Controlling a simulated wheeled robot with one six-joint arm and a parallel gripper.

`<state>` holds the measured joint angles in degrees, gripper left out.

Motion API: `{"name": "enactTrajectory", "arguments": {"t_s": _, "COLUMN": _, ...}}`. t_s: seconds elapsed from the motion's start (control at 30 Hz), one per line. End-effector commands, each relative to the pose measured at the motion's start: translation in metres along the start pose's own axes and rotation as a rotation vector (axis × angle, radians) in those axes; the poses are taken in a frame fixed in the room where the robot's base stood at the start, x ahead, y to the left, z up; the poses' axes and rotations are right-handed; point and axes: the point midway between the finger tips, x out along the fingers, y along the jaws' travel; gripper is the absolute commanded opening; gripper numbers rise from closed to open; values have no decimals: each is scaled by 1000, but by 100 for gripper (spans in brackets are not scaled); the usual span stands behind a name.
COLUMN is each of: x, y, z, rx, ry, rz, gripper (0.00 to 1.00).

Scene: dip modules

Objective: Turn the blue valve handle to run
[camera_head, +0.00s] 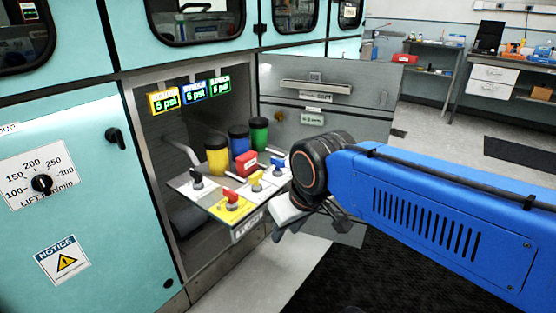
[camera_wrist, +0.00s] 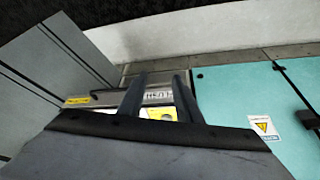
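A pull-out panel (camera_head: 206,199) juts from an open bay in the teal cabinet. It carries several small valve handles: a black one (camera_head: 196,178), a red one (camera_head: 231,197) on a yellow plate, a yellow one (camera_head: 257,181), and a blue one (camera_head: 278,162) at the far right, close to my arm. My gripper hangs beside the panel's right front in the head view, partly hidden by my wrist. In the wrist view my gripper (camera_wrist: 158,78) has its two fingers apart with nothing between them, over the panel's labelled front edge. The blue handle cannot be made out there.
Yellow (camera_head: 216,158), blue (camera_head: 239,140) and green (camera_head: 259,134) cylinders stand behind the handles, with a red block (camera_head: 246,162) near them. Three displays (camera_head: 192,91) hang above. An open grey door (camera_head: 335,100) stands right of the bay. Dark floor matting lies below my arm.

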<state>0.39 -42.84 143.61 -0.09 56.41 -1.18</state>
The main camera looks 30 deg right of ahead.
Motion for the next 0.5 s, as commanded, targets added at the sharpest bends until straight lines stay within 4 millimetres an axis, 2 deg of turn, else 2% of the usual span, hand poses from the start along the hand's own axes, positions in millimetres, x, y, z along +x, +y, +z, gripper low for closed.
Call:
{"name": "enactTrajectory", "arguments": {"t_s": 0.27, "x": -13, "y": 6, "z": -28, "rx": -25, "ry": -29, "rz": 7, "gripper": 31}}
{"name": "enactTrajectory", "arguments": {"t_s": 0.5, "x": -29, "y": 16, "z": -66, "rx": -60, "ry": -72, "rz": 13, "gripper": 31}}
